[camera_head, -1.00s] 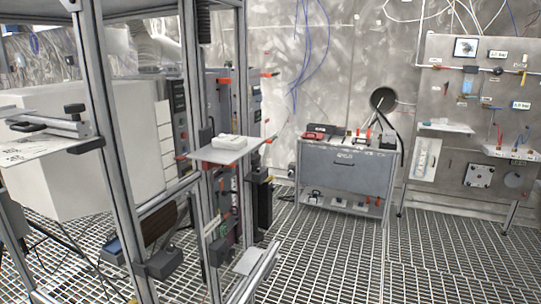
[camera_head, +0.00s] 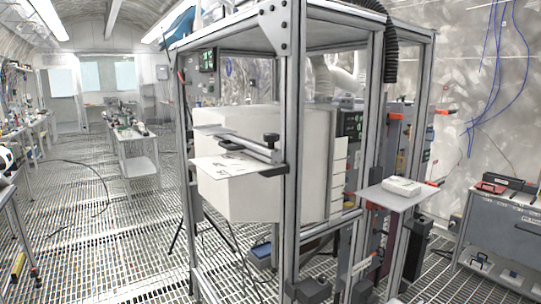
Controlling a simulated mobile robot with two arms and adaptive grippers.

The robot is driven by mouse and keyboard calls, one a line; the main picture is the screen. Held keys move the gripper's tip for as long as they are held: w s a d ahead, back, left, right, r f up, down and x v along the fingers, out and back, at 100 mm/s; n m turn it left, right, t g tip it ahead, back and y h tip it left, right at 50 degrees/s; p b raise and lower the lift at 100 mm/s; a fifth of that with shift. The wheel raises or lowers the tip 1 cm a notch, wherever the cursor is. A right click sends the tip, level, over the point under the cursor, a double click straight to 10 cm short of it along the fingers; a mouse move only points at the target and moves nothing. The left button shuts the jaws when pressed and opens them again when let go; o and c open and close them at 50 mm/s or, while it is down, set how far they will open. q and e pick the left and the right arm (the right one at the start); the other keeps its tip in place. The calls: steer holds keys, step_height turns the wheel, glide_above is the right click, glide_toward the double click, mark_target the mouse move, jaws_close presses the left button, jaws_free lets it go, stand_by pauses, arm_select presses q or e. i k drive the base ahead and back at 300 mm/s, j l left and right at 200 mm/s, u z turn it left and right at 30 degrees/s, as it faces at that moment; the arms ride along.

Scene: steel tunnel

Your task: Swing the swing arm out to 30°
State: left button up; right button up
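A grey bracket arm (camera_head: 245,147) with a black knob is fixed to the front post of a tall aluminium frame (camera_head: 292,130). It reaches left from the post, above a white sheet-like plate (camera_head: 228,167) with dark markings. This may be the swing arm, but I cannot tell for sure, and I cannot read its angle. A second flat plate (camera_head: 385,198) juts from the frame's right side and carries a small white box (camera_head: 401,186). Neither of my grippers is in view.
A large white block (camera_head: 235,205) fills the frame's inside. A grey workbench (camera_head: 500,235) stands at the right. Tables (camera_head: 138,165) stand further back on the left. Open grating floor (camera_head: 90,215) lies left of the frame, with a black cable on it.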

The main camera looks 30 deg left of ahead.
mark_target(228, 140)
steer(key=i+j+u, duration=0.1)
steer(key=u, duration=1)
